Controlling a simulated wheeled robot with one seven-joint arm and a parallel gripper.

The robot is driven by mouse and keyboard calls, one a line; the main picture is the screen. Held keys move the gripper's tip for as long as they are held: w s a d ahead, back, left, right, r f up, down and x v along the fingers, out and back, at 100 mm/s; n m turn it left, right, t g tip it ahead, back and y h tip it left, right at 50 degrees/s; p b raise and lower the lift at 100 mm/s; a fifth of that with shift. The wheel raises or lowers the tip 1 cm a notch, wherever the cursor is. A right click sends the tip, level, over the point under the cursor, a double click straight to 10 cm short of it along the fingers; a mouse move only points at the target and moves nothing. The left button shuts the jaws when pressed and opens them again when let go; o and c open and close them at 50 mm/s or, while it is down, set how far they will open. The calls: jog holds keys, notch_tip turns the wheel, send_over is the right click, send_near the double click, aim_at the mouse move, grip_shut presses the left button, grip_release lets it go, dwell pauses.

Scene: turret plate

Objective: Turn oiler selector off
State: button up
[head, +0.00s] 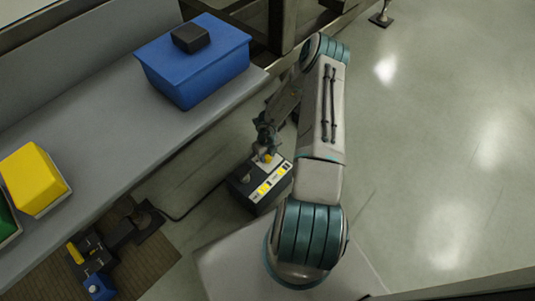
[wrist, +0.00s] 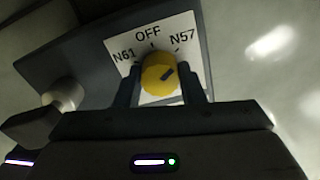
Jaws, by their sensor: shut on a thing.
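The oiler selector is a round yellow knob (wrist: 158,72) on a white plate (wrist: 191,48) marked N61, OFF and N57. The dark mark on the knob points to the upper right, toward N57; OFF is at the top and N61 at the left. My gripper (wrist: 159,84) is shut on the knob, one finger on each side of it. In the head view my gripper (head: 266,146) reaches down to the far end of a dark box (head: 244,190) with a white top strip, and the knob (head: 268,158) shows small below it.
A pale round knob (wrist: 66,93) stands left of the plate in the wrist view. A grey bench (head: 120,125) holds a blue bin (head: 195,72) and a yellow bin (head: 35,180). A dark pedal-like device (head: 92,254) lies on a brown mat. Open floor (head: 440,140) lies right.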

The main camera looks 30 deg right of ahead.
jog(key=n+p, duration=0.2)
jog(key=shift+r+p, duration=0.3)
jog(key=n+p, duration=0.2)
jog(key=shift+f+n, duration=0.1)
jog(key=shift+n, duration=0.2)
jog(key=n+p, duration=0.1)
jog(key=n, duration=0.2)
jog(key=shift+f, duration=0.1)
jog(key=shift+f+n+p, duration=0.1)
jog(key=shift+n+p, duration=0.35)
jog(key=shift+n, duration=1.45)
jog(key=o, duration=1)
